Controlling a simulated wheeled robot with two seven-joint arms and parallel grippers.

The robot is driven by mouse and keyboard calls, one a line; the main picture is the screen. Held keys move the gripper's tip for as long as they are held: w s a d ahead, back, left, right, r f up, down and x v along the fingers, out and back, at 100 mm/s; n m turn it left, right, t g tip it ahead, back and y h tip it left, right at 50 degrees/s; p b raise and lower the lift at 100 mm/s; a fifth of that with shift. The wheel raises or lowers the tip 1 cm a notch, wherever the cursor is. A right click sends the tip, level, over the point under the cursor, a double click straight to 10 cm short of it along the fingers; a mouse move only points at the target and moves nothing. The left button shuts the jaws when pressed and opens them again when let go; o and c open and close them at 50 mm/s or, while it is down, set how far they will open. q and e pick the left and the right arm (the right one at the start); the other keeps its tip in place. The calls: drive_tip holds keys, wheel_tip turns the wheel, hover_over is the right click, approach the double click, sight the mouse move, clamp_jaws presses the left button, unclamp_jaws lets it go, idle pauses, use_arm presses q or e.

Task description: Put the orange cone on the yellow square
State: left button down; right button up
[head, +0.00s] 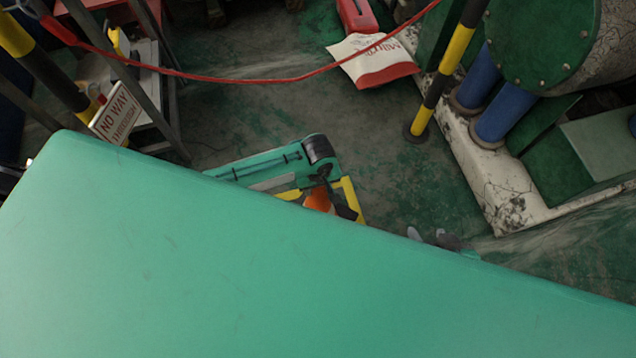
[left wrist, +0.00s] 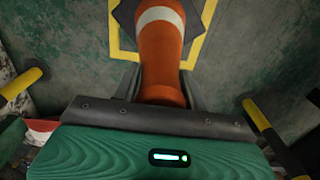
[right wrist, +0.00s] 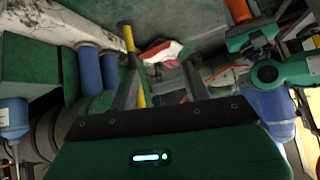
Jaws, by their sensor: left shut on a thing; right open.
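The orange cone (left wrist: 160,50) has a white band and a dark base (left wrist: 128,14). My left gripper (left wrist: 160,88) is shut on its narrow end in the left wrist view. The base lies over the inside of the yellow square (left wrist: 122,53), an outline on the floor. I cannot tell whether the base touches the floor. In the head view the cone (head: 317,200) and part of the yellow square (head: 350,194) show beside my left arm; the rest is hidden by a large green surface. My right gripper (right wrist: 160,88) is open and empty; its grey tips (head: 429,237) show in the head view.
A striped post (head: 443,70) stands beside blue pipes (head: 505,110) on a worn white plinth (head: 490,175). A white and red bag (head: 375,62) lies on the floor under a red rope (head: 270,78). A warning sign (head: 116,113) stands left. Floor around the square looks clear.

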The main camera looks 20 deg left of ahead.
use_arm(q)
drive_tip(key=shift+f+b, duration=0.55)
drive_tip(key=shift+f, duration=1.25)
use_arm(e)
drive_tip(key=shift+w+a+t+y, duration=0.3)
drive_tip(key=shift+a+t, duration=0.1)
drive_tip(key=shift+a, duration=0.2)
drive_tip(key=shift+w+a+t+y, duration=0.3)
drive_tip(key=shift+a+t, duration=0.1)
drive_tip(key=shift+a, duration=0.15)
drive_tip(key=shift+s, duration=0.1)
use_arm(q)
drive_tip(key=c, duration=0.8)
unclamp_jaws()
drive_tip(key=shift+f, duration=0.15)
use_arm(e)
drive_tip(key=shift+d, duration=0.1)
use_arm(q)
drive_tip(key=shift+o, duration=0.2)
drive_tip(key=shift+r, duration=0.55)
wheel_tip(320, 180, up, 10)
drive_tip(key=p, duration=0.3)
drive_tip(key=shift+r, duration=0.55)
use_arm(e)
drive_tip(key=s+d+r+g+h, duration=0.1)
drive_tip(key=s+d+g+h, duration=0.2)
drive_tip(key=d, duration=0.4)
drive_tip(key=shift+s+r+m+g, duration=0.15)
drive_tip(key=shift+s+m+g, duration=0.15)
drive_tip(key=shift+s+g, duration=0.5)
